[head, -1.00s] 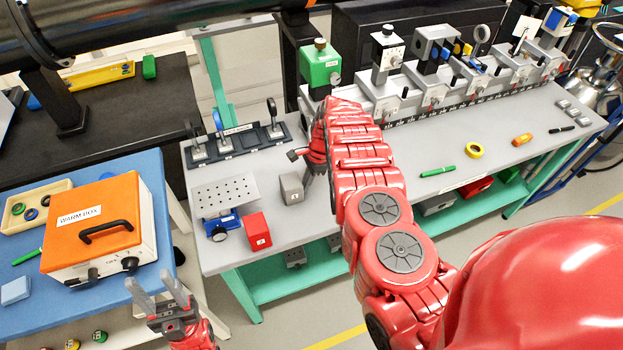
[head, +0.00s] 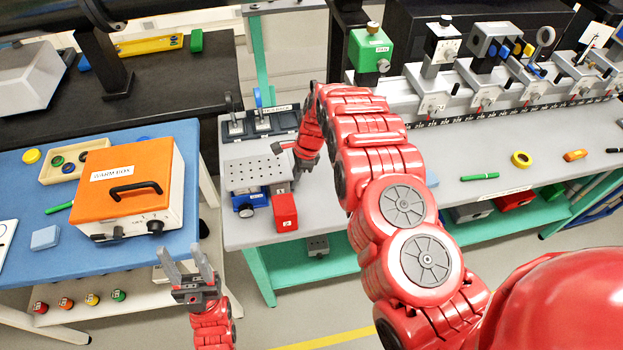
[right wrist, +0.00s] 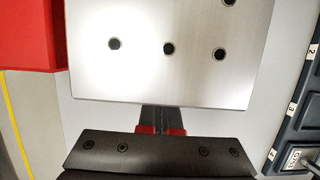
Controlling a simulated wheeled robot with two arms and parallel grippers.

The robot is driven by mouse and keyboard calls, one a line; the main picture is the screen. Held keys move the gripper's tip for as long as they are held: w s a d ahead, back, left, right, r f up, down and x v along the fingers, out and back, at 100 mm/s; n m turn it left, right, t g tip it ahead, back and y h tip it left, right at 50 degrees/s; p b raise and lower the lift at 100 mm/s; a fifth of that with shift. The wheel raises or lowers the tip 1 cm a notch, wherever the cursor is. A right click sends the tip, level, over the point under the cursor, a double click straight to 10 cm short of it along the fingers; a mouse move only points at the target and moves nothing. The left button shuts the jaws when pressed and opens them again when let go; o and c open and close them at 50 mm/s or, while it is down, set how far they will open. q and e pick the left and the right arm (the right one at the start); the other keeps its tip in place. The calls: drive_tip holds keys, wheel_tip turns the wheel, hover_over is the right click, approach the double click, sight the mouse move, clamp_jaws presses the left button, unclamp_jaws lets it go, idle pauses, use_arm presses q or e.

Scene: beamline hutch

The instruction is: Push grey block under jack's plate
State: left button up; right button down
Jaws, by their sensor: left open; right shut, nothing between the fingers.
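The jack has a perforated metal plate (head: 256,172) and a blue base (head: 248,201), and stands on the grey bench. A small grey patch, apparently the grey block (head: 281,187), shows at the plate's right edge behind the red block (head: 285,213); most of it is hidden. My right gripper (head: 298,172) is shut and empty, pointing down beside the plate's right edge. In the right wrist view the plate (right wrist: 168,75) fills the upper middle, and my shut fingers (right wrist: 161,118) reach to its edge; the grey block is not visible there. My left gripper (head: 186,262) is open and empty, low at the left.
The red block stands close to the jack's front right. A dark rack (head: 262,130) lies behind the plate, and a rail with several instruments runs along the bench's back. An orange-topped warm box (head: 125,180) sits on the blue table at the left.

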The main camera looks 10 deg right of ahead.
sight(304, 185)
idle(0.4)
drive_tip(key=shift+d, duration=0.4)
drive_tip(key=d, duration=0.3)
drive_tip(key=b+v, duration=0.2)
drive_tip(key=v, duration=0.2)
drive_tip(key=shift+w+r, duration=0.1)
drive_tip(key=shift+r, duration=0.2)
drive_tip(key=p+v, duration=0.4)
drive_tip(key=v, duration=0.1)
drive_tip(key=shift+d+r, duration=0.15)
drive_tip(key=shift+r, duration=0.1)
drive_tip(key=shift+f, duration=0.1)
